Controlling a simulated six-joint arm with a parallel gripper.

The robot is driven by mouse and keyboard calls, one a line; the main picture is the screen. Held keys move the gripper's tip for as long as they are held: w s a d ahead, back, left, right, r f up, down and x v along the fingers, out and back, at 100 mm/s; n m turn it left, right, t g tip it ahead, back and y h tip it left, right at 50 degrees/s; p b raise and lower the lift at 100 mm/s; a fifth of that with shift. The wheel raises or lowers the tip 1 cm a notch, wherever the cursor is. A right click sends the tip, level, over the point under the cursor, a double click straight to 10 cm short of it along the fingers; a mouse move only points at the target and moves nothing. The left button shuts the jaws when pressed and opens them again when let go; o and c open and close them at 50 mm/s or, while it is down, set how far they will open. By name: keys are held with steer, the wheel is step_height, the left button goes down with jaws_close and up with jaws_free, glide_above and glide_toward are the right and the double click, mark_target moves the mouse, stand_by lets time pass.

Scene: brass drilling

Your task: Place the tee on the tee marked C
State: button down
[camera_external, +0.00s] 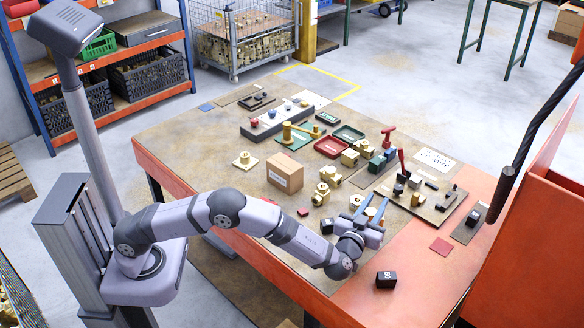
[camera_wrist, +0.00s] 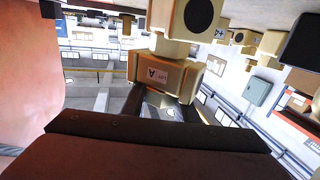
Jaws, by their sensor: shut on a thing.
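My gripper (camera_external: 370,210) is low over the front right of the table, with its blue fingers pointing away from the base. In the wrist view its dark fingers (camera_wrist: 160,108) are shut on a brass tee (camera_wrist: 165,72). That tee has a small label with an upside-down letter that looks like A. Another brass body with a dark round opening (camera_wrist: 192,15) shows just above it in that view. In the external view, brass tees stand left of the gripper (camera_external: 330,175) and further back (camera_external: 350,157). Their letters are too small to read, so I cannot tell which is C.
A cardboard box (camera_external: 285,173) stands left of the tees. Black blocks stand by the gripper (camera_external: 327,226) and near the front edge (camera_external: 386,279). A tool board (camera_external: 428,197) lies to the right. Red and green trays (camera_external: 332,147) are behind. The front right tabletop is mostly clear.

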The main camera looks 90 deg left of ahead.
steer(key=c, duration=1.4)
jaws_free()
steer(key=shift+f, duration=0.1)
steer(key=shift+d, duration=0.15)
steer(key=b+v, duration=0.1)
steer(key=v, duration=1)
steer(key=shift+s+d+r+b, duration=0.2)
steer(key=shift+s+d+b, duration=0.05)
steer(key=shift+d+b, duration=0.1)
